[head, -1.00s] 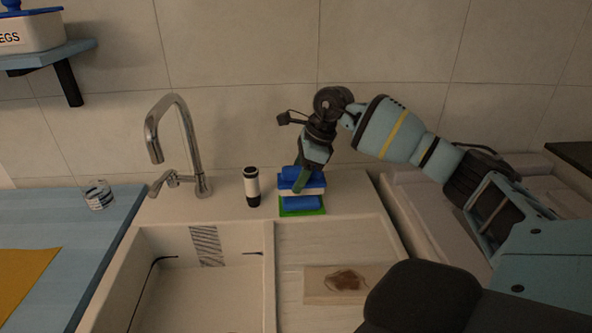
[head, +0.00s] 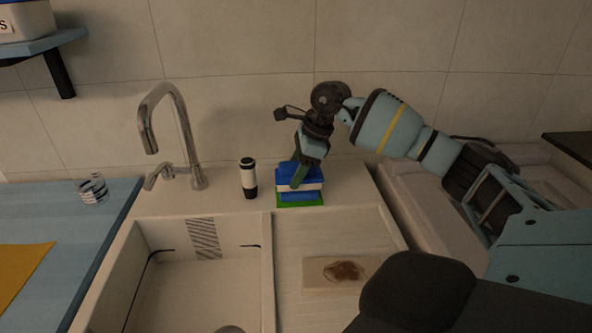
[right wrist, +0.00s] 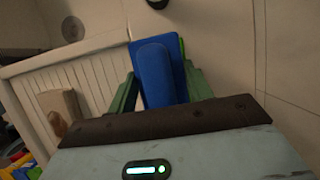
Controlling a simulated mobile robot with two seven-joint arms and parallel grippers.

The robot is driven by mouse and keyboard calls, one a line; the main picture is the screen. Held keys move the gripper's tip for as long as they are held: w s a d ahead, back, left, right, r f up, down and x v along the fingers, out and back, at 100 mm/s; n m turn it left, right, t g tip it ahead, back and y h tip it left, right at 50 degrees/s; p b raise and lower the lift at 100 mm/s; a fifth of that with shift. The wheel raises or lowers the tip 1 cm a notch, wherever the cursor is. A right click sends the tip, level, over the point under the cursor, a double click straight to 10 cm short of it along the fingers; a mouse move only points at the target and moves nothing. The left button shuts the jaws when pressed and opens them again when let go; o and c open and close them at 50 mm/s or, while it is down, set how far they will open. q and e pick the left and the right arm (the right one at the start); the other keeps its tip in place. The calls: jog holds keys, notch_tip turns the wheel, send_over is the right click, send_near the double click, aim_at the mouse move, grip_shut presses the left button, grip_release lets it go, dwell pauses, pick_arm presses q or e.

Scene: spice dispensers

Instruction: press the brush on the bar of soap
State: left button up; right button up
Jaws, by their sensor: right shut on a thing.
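The brush (head: 312,185) has a blue back and a white layer below it, behind the sink. Its blue back also shows in the right wrist view (right wrist: 154,72). Under it lies a blue bar of soap (head: 300,197) on a green base (head: 301,204). My right gripper (head: 297,180) points down and is shut on the brush, one green finger on each side of it. The brush's white underside sits right at the soap's top and appears to touch it; the exact contact is hidden. My left gripper is not in view.
A black-and-white bottle (head: 248,178) stands just left of the soap. The tap (head: 185,140) rises further left, behind the basin (head: 190,290). A board with a brown stain (head: 338,272) lies on the drainer. A glass (head: 93,188) stands on the blue counter.

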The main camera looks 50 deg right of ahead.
aim_at(290, 162)
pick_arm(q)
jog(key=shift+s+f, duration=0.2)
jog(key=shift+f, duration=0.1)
pick_arm(e)
jog(key=shift+f, duration=0.55)
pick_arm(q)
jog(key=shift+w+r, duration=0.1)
pick_arm(e)
jog(key=shift+f, duration=0.2)
dwell(1.3)
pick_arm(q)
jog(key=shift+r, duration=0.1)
pick_arm(e)
jog(key=shift+r, duration=0.15)
